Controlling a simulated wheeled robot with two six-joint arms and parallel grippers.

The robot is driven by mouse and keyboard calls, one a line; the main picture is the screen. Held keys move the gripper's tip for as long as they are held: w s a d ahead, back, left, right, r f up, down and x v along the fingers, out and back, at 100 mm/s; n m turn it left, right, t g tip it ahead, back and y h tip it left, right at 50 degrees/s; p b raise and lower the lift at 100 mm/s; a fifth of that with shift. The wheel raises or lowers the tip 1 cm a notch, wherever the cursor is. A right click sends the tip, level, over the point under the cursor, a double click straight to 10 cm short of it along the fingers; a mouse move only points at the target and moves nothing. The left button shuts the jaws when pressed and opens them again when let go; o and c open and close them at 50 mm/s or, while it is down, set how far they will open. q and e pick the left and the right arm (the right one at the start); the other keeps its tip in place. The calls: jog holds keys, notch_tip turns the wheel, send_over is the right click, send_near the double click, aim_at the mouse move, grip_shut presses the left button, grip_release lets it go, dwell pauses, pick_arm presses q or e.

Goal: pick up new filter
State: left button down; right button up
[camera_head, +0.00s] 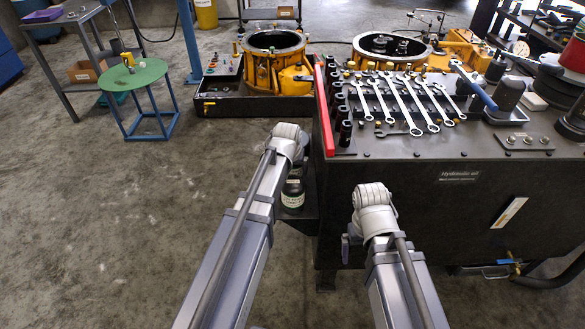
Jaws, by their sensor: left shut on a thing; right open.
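A dark cylinder with a pale label (292,196), which looks like the new filter, is upright at the left side of the black cart, by a small side shelf. My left gripper (296,160) is at its upper end and shut on it, with the fingers mostly hidden behind my wrist. I cannot tell whether the cylinder touches the shelf. My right gripper (372,198) is in front of the cart's front face, apart from the cylinder. It is open, and its fingers are mostly hidden by my arm.
The black cart (450,215) carries wrenches (408,100), dark sockets and a red bar (327,105). Yellow transmission housings (272,68) stand behind it. A green round stool (134,75) and a grey table are at the far left. The floor on the left is clear.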

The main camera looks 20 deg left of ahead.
pick_arm(q)
notch_tip(320, 180, up, 10)
jog(key=p, duration=1)
jog(key=shift+r, duration=0.1)
